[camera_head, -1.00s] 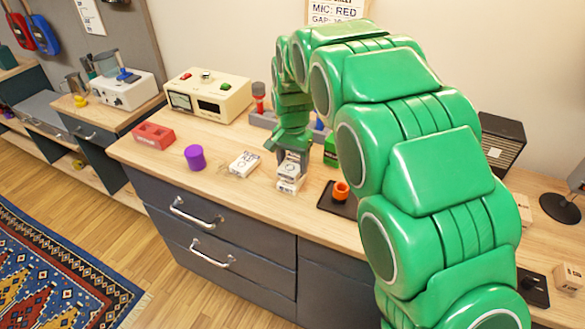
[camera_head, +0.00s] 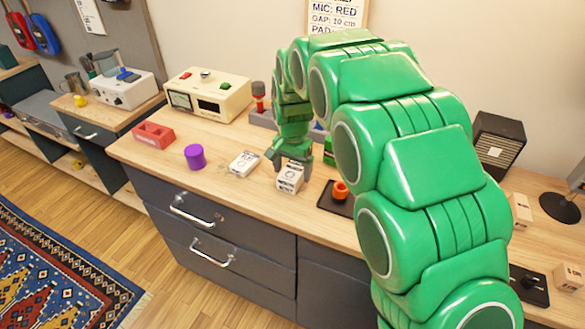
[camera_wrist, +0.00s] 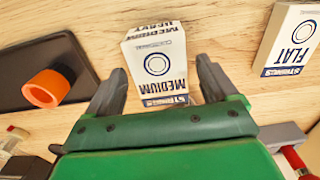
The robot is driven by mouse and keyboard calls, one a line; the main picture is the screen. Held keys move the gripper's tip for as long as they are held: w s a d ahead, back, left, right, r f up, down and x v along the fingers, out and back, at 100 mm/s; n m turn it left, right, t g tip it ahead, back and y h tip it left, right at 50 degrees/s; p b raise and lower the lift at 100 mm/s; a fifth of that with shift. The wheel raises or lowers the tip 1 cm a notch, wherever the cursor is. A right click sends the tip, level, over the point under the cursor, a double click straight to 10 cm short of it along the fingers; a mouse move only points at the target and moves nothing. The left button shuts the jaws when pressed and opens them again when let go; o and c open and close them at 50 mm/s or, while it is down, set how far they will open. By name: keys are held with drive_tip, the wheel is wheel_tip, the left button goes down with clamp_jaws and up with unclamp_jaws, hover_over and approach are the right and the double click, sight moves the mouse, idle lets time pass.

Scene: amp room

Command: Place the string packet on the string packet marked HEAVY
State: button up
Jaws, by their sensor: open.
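A white string packet marked MEDIUM (camera_wrist: 158,66) lies between my fingers in the wrist view. My gripper (camera_wrist: 160,85) is open, one finger on each side of the MEDIUM packet, with gaps visible. In the head view my gripper (camera_head: 290,163) is at the top of the stack. A packet marked FLAT (camera_wrist: 294,42) lies apart; it shows left of the stack (camera_head: 243,163).
A black tray (camera_head: 328,206) with an orange ring (camera_head: 340,190) is just right of the stack. Bare wood lies in front of the stack.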

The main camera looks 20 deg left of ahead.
sight(292, 170)
wheel_tip(292, 170, up, 12)
idle(0.6)
drive_tip(key=shift+d+r, duration=0.1)
drive_tip(key=shift+r, duration=0.05)
drive_tip(key=s+d+r, duration=0.2)
drive_tip(key=s+d, duration=0.1)
drive_tip(key=d, duration=0.7)
drive_tip(key=s+d+r, duration=0.2)
drive_tip(key=s+d, duration=0.2)
drive_tip(key=d, duration=0.5)
drive_tip(key=s+d+r, duration=0.2)
drive_tip(key=s+d, duration=0.1)
drive_tip(key=d, duration=0.7)
drive_tip(key=s+d+f, duration=0.1)
drive_tip(key=s+d, duration=0.3)
drive_tip(key=s, duration=0.3)
drive_tip(key=s+d+f+g, duration=0.1)
drive_tip(key=s+d+f, duration=0.1)
drive_tip(key=s+d, duration=0.3)
drive_tip(key=s+d+f, duration=0.1)
drive_tip(key=s+d, duration=0.4)
drive_tip(key=s, duration=0.6)
drive_tip(key=shift+f+g, duration=0.15)
drive_tip(key=shift+g, duration=0.25)
